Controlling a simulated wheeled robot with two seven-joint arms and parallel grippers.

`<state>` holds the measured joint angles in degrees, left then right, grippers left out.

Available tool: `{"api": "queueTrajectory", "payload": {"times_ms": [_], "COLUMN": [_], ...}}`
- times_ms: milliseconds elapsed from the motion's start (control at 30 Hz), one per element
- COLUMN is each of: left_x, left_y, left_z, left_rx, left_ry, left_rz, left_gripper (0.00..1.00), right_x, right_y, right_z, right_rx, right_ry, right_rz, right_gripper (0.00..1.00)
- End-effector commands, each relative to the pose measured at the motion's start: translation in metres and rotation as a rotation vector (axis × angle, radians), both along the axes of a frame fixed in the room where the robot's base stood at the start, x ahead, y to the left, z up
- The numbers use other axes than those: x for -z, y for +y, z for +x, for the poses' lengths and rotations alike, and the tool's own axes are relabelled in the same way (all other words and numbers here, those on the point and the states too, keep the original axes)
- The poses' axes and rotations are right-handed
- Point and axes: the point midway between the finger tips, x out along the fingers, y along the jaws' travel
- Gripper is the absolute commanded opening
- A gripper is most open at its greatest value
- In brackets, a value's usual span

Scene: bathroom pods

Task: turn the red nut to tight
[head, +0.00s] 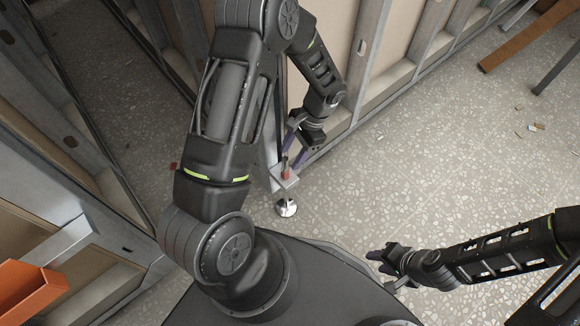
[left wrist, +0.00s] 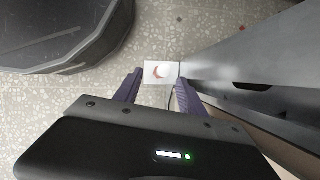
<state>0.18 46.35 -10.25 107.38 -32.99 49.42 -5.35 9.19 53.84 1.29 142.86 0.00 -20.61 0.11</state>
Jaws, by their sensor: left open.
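The red nut (head: 286,174) sits on a small pale bracket (head: 276,185) at the foot of the wall frame. A round shiny foot (head: 286,208) stands on the floor below the bracket. In the left wrist view, the nut (left wrist: 163,71) is a small reddish arc on the white bracket plate (left wrist: 149,77), beyond the fingertips and between their lines. My left gripper (head: 293,155) reaches down over the nut with its purple fingers apart and empty; contact cannot be told. It also shows in the left wrist view (left wrist: 158,76). My right gripper (head: 378,261) is low at the right, away from the nut; its jaw opening is unclear.
A metal-framed wall (head: 365,100) runs close beside the left gripper. Another frame (head: 60,165) stands at the left, with an orange box (head: 28,288) at lower left. Brown boards (head: 525,38) lie at upper right. The speckled floor (head: 440,160) is largely clear.

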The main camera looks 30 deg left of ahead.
Motion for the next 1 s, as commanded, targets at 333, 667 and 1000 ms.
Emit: {"api": "queueTrajectory", "payload": {"times_ms": [333,667,1000], "left_x": [0.012,0.023,0.070], "left_y": [0.000,0.002,0.011], "left_z": [0.000,-0.004,-0.021], "left_rx": [0.000,0.000,0.000], "left_ry": [0.000,0.001,0.002], "left_rz": [-0.001,0.000,0.000], "left_gripper": [0.48,0.48,0.48], "right_x": [0.011,0.016,0.030], "right_y": [-0.001,-0.001,-0.005], "right_z": [0.001,0.001,0.005], "right_rx": [0.003,0.003,0.013], "right_ry": [-0.001,-0.003,-0.009], "right_rz": [-0.001,-0.001,-0.007], "right_gripper": [0.36,0.36,0.36]}}
